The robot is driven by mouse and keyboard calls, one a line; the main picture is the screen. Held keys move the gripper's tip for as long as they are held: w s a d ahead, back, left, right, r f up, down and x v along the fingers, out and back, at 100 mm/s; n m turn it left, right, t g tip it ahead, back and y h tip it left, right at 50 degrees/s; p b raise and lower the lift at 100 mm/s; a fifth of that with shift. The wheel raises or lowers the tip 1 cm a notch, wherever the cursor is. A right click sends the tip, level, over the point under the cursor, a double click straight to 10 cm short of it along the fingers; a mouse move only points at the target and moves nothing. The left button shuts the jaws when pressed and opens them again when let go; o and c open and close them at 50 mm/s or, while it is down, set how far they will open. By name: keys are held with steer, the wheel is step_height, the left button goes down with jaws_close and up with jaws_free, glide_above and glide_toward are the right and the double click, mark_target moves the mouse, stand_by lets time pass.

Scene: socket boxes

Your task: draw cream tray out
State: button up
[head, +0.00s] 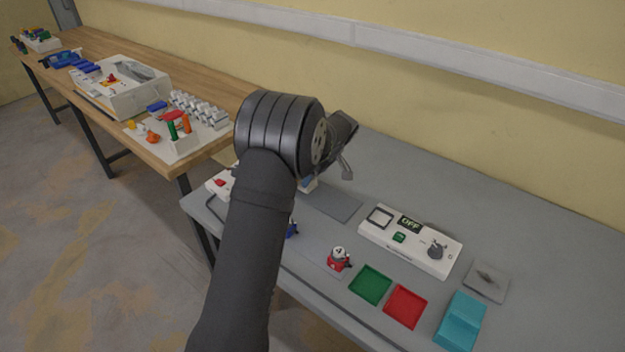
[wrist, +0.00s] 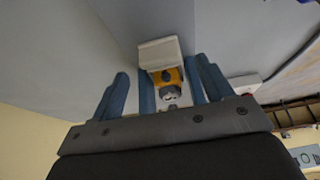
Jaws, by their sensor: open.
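In the wrist view a small cream, box-like piece (wrist: 160,52) lies ahead of my gripper (wrist: 164,72). It looks like the cream tray, but I cannot be sure. An orange-yellow part (wrist: 166,76) with a grey-and-white end sits at its near side, between the blue fingers. The fingers are open, one to each side, with no clear contact. In the head view my gripper (head: 345,150) is over the grey table, partly hidden behind my wrist. The cream piece cannot be made out clearly there, as my arm covers part of the table.
The grey table (head: 560,255) holds a white switch box (head: 411,240), a green tray (head: 370,285), a red tray (head: 405,306), a teal box (head: 460,321) and a red figure (head: 338,261). A wooden table (head: 205,85) with several devices stands left. The wall (head: 450,110) is behind.

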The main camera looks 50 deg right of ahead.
steer(key=shift+x, duration=1.8)
